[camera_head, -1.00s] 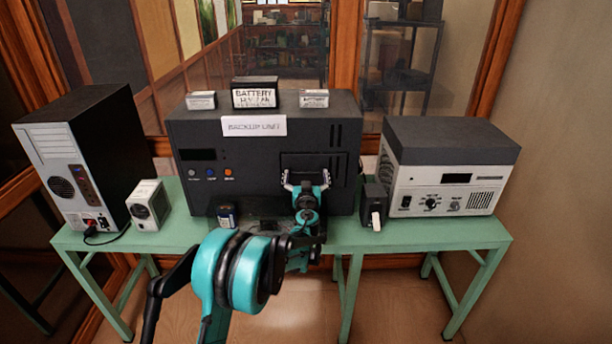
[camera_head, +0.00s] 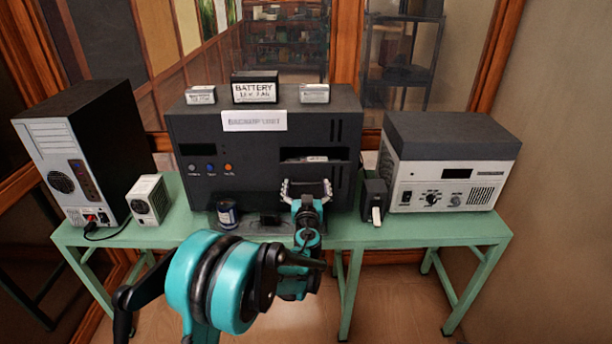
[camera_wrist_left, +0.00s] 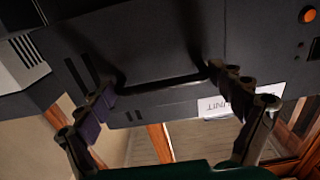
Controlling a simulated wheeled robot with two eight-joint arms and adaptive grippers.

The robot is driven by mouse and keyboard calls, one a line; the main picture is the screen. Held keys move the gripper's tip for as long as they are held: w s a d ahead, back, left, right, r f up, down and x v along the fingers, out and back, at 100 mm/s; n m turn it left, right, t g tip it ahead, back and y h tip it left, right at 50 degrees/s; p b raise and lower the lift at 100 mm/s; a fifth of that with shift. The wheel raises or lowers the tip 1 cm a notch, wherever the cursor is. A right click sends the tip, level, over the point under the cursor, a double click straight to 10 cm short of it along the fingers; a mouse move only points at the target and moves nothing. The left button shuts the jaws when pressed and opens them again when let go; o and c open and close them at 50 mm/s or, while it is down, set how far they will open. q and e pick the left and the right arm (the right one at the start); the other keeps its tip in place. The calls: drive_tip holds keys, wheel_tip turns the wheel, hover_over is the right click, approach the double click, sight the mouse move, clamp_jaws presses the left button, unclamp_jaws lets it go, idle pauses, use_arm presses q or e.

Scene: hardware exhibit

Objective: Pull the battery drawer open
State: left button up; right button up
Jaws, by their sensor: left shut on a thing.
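The dark backup unit (camera_head: 205,134) stands on the green table with its label on the upper front. Its battery drawer (camera_head: 312,172) is pulled partly out at the right of the front, and a dark gap with something pale inside shows above it. My left gripper (camera_head: 305,190) is at the drawer front. In the left wrist view, the dark bar handle (camera_wrist_left: 160,88) runs between the fingers of my left gripper (camera_wrist_left: 168,105), which are shut on it. The exact finger contact is dim. My right gripper is not in view.
A small dark box (camera_head: 374,200) stands close to the right of the drawer. Batteries (camera_head: 254,90) sit on top of the unit. A grey-white instrument (camera_head: 448,180) and a computer tower (camera_head: 85,150) flank it.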

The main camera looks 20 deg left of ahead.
use_arm(q)
drive_tip(key=v, duration=0.9)
drive_tip(key=shift+s+d, duration=0.15)
drive_tip(key=shift+s, duration=0.2)
drive_tip(key=o, duration=1.3)
drive_tip(key=shift+o, duration=0.2)
drive_tip(key=v, duration=1.2)
drive_tip(key=shift+r, duration=0.1)
